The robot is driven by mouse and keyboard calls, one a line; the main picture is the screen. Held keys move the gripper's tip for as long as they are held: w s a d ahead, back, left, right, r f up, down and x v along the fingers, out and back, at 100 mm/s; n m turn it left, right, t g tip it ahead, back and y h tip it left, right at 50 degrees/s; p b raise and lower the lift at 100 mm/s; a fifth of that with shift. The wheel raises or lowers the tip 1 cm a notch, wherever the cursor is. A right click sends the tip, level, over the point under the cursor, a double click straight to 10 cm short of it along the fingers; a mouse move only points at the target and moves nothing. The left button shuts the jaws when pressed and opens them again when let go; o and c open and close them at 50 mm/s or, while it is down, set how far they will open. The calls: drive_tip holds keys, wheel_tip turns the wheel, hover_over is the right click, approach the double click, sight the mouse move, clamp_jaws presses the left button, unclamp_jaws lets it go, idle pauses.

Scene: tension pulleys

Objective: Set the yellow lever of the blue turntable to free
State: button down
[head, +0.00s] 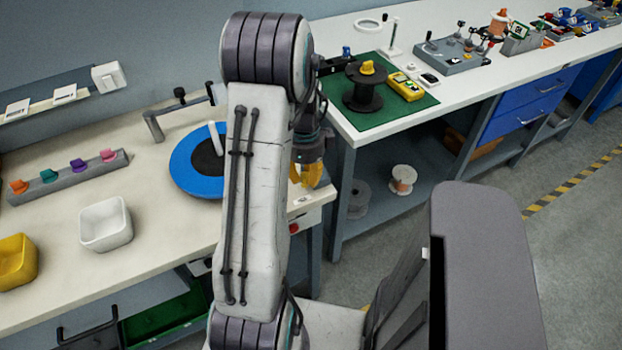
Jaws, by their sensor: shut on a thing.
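The blue turntable (183,165), a blue disc with a dark centre and a pale upright piece on it, lies on the left bench. My arm hides its right part. My gripper (309,166) is just right of my arm, low over the bench's right end. Yellow shows at its fingertips, where the yellow lever (307,177) appears to be gripped. The gripper is shut on it. The fingers and lever overlap, so the lever's exact setting cannot be read. A small pale plate (302,199) lies on the bench below.
A grey rack (66,180) with coloured knobs, a white bin (106,224) and a yellow bin (16,262) stand left. The right bench holds a green mat (376,118) with a black spool (362,92).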

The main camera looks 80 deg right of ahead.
drive_tip(key=shift+w+f+m, duration=0.15)
drive_tip(key=shift+w+m, duration=0.35)
drive_tip(key=shift+m, duration=0.4)
drive_tip(key=shift+d, duration=0.1)
drive_tip(key=c, duration=1)
unclamp_jaws()
drive_tip(key=shift+c, duration=0.2)
wheel_tip(320, 180, up, 12)
